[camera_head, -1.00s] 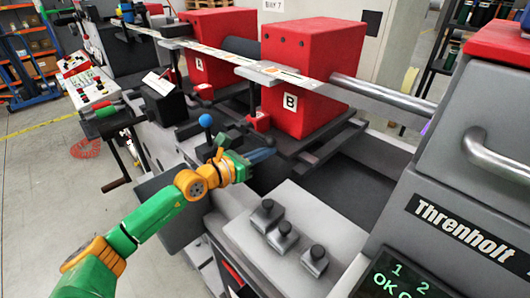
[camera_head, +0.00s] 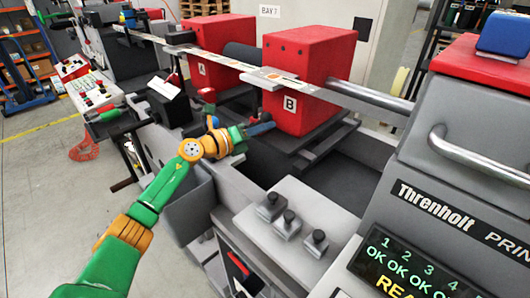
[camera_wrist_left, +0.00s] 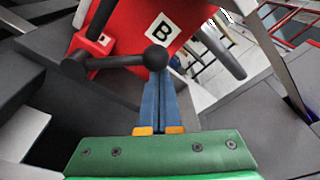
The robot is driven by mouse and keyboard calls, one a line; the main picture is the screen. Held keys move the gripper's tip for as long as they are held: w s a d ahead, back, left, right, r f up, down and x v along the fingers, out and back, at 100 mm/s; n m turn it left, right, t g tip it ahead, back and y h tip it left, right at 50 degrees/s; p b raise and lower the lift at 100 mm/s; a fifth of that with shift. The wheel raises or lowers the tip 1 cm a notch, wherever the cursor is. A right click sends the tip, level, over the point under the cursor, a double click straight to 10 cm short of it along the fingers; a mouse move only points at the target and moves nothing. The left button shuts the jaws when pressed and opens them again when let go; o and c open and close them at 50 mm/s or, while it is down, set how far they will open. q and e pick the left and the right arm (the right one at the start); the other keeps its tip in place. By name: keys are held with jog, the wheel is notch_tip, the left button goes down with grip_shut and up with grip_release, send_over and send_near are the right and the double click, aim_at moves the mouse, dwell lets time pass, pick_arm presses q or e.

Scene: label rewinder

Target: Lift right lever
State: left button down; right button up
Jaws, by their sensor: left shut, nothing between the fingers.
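The red block marked B (camera_head: 305,75) stands on the machine bed. In the left wrist view, the block (camera_wrist_left: 190,15) fills the top, with a dark lever in front of it ending in a black ball knob (camera_wrist_left: 156,57). My left gripper (camera_head: 264,126) is shut and empty, with its blue fingers close to the front of block B. In the wrist view, the closed fingertips (camera_wrist_left: 161,78) appear just below the ball knob; I cannot tell whether they touch it. The lever is not clear in the head view. My right gripper is not in view.
The red block marked A (camera_head: 205,65) stands further left. A pale web (camera_head: 240,65) runs past both blocks. A grey panel with several black knobs (camera_head: 290,215) lies in front. The Threnholt printer housing (camera_head: 450,160) rises at right.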

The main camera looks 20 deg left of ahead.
pick_arm(q)
jog(key=shift+w+a+r+n+p, duration=0.2)
jog(key=shift+a+r+n, duration=0.2)
jog(key=shift+n, duration=0.2)
jog(key=shift+w+a+r+n+p, duration=0.15)
jog(key=shift+w+a+r+n, duration=0.1)
jog(key=shift+r+n, duration=0.25)
jog(key=shift+w+a+r+n+h, duration=0.15)
jog(key=shift+a+r+n, duration=0.2)
jog(key=shift+n, duration=0.3)
jog(key=shift+w+a+r+n+h, duration=0.15)
jog(key=shift+a+n, duration=0.25)
jog(key=shift+n, duration=0.25)
jog(key=shift+s, duration=0.1)
